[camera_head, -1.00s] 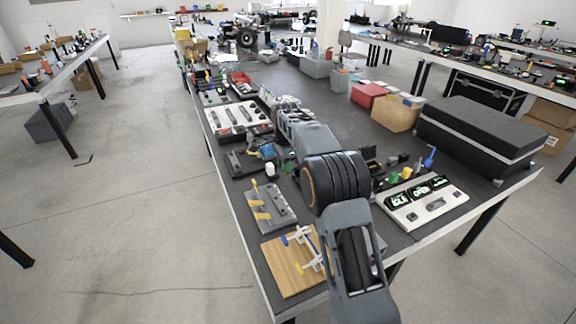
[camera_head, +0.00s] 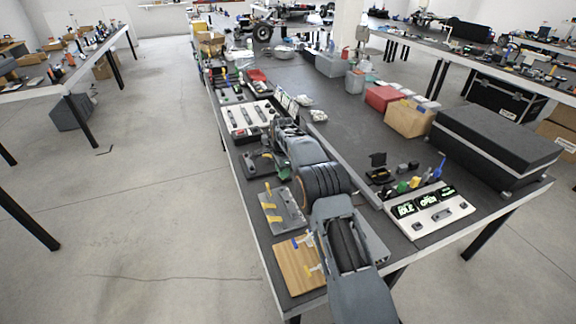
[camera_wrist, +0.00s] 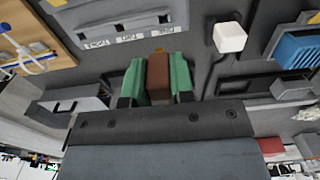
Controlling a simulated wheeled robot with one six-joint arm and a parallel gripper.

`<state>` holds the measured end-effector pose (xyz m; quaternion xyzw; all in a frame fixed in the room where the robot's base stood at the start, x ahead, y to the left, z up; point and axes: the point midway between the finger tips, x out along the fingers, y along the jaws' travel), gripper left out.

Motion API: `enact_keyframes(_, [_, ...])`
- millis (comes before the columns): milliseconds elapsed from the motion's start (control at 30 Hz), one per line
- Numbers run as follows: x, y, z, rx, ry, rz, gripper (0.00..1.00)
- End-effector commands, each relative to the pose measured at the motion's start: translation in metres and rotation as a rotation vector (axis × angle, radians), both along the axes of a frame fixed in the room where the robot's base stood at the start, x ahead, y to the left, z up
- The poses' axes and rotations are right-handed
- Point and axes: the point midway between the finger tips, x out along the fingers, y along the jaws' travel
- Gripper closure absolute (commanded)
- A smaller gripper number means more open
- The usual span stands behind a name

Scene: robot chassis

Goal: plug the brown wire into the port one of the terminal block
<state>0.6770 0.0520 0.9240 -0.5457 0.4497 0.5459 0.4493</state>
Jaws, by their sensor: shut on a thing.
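In the wrist view my gripper (camera_wrist: 158,62) has two green fingertips closed on the brown wire (camera_wrist: 158,80), whose blocky brown end fills the gap between them. A grey terminal block (camera_wrist: 120,22) with a row of small PORT labels is just past the fingertips, at the top of the wrist view. The brown end is close to its labelled edge and overlaps it little or not at all in the picture; I cannot tell if they touch. In the head view my arm hides the gripper and the wire.
A wooden board (camera_head: 293,275) with blue and white parts lies near the table corner, beside a grey plate (camera_head: 272,218) with yellow pieces. A white cube (camera_wrist: 230,37) stands right of the terminal block. A panel with lit displays (camera_head: 432,215) and a black case (camera_head: 490,140) are at right.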

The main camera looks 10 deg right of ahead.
Motion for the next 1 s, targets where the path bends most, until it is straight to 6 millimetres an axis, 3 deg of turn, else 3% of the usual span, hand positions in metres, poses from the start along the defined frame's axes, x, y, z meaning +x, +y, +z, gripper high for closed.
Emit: enact_keyframes(1000, [0.0043, 0.0048, -0.0052, 0.0, 0.0, 0.0, 1.0])
